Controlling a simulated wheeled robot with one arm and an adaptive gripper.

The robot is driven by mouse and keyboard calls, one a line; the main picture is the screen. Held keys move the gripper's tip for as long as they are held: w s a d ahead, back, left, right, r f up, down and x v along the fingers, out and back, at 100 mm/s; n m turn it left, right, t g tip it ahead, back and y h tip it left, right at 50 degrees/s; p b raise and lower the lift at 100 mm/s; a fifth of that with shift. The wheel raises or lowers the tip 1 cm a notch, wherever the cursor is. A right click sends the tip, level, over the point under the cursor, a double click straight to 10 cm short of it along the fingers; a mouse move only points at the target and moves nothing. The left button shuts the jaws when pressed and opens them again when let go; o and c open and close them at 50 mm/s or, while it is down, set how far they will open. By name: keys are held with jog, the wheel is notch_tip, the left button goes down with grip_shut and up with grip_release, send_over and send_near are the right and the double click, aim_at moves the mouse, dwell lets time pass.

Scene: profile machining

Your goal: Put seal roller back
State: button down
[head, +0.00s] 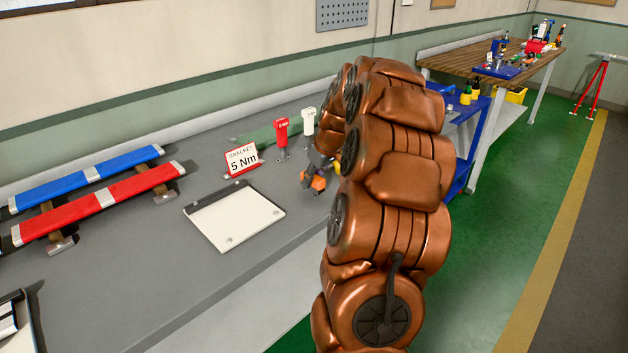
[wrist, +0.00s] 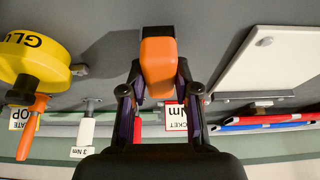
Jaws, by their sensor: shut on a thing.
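My gripper (head: 317,170) is low over the grey bench, in front of the red and white drivers in the head view. In the wrist view its two fingers (wrist: 160,82) are closed on an orange piece with a dark end (wrist: 158,62), which looks like the seal roller. The piece also shows as orange below my gripper in the head view (head: 318,184). I cannot tell whether it touches the bench. My arm hides part of the bench to the right, and no empty holder for the roller can be made out.
A yellow glue container (wrist: 38,62) and an orange handle (wrist: 32,125) are close by on the wrist view's left. A white plate (head: 236,220) lies left; blue and red bars (head: 100,205) lie beyond.

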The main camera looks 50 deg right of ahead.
jog(key=shift+f, duration=0.85)
jog(key=shift+f, duration=0.25)
jog(key=c, duration=0.8)
grip_release()
jog(key=shift+c, duration=0.2)
jog(key=shift+r, duration=0.15)
jog(key=shift+r+p, duration=0.2)
jog(key=shift+p, duration=0.1)
jog(key=b+v, duration=0.2)
jog(key=v, duration=0.9)
jog(key=shift+s+r, duration=0.15)
jog(key=shift+r, duration=0.2)
